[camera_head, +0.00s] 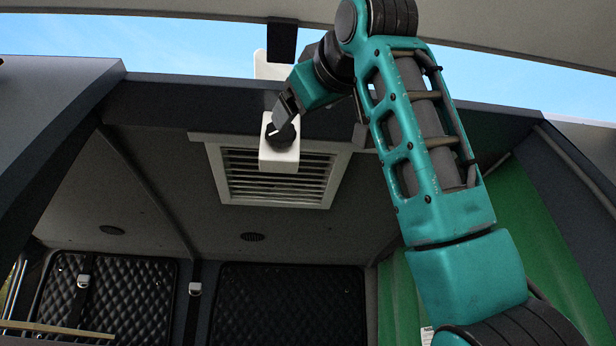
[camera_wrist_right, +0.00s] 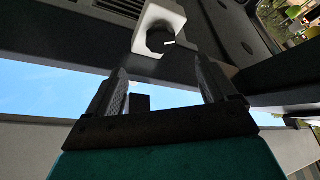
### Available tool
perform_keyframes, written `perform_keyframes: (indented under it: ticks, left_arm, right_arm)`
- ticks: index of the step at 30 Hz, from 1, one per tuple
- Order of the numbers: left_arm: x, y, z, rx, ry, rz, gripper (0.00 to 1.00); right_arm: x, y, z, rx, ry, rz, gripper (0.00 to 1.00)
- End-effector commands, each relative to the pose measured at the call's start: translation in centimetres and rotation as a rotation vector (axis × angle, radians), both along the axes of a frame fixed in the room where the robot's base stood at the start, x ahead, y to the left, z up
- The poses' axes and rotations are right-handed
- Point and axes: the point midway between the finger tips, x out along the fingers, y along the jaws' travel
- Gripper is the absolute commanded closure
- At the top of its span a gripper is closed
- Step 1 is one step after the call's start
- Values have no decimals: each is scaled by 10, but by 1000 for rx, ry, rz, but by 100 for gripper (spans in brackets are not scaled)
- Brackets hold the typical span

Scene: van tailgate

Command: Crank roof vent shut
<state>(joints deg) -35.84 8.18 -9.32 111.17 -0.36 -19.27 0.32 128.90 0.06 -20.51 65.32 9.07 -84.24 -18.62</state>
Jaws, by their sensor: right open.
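The roof vent (camera_head: 232,190) is a pale square frame with slats in the ceiling. A white box (camera_head: 279,163) at its front edge carries a round black knob (camera_head: 280,135). In the right wrist view the knob (camera_wrist_right: 160,38) has a white mark pointing right, and its white box (camera_wrist_right: 174,13) is behind it. My right gripper (camera_head: 285,114) is close to the knob. In the wrist view its open fingers (camera_wrist_right: 160,68) are to either side below the knob, and nothing shows between them; contact with the knob cannot be told. My left gripper is out of view.
A dark roof beam (camera_head: 175,100) runs across the van opening, close to my right wrist. A white panel (camera_head: 268,70) stands above it against the sky. Quilted black panels (camera_head: 290,305) line the back, and a green wall (camera_head: 530,235) is at the right.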

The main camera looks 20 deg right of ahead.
Motion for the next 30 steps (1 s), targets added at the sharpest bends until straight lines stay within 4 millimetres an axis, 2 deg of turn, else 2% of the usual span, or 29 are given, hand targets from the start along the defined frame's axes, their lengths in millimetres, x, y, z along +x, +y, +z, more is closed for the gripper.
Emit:
perform_keyframes:
  ticks: [10,22,30]
  left_arm:
    - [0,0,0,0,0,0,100]
    - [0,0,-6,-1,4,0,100]
    - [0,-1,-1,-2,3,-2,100]
  right_arm:
    - [0,3,0,34,-1,-3,13]
    - [6,33,-6,505,-88,-10,13]
    - [14,35,-1,609,-125,-1,13]
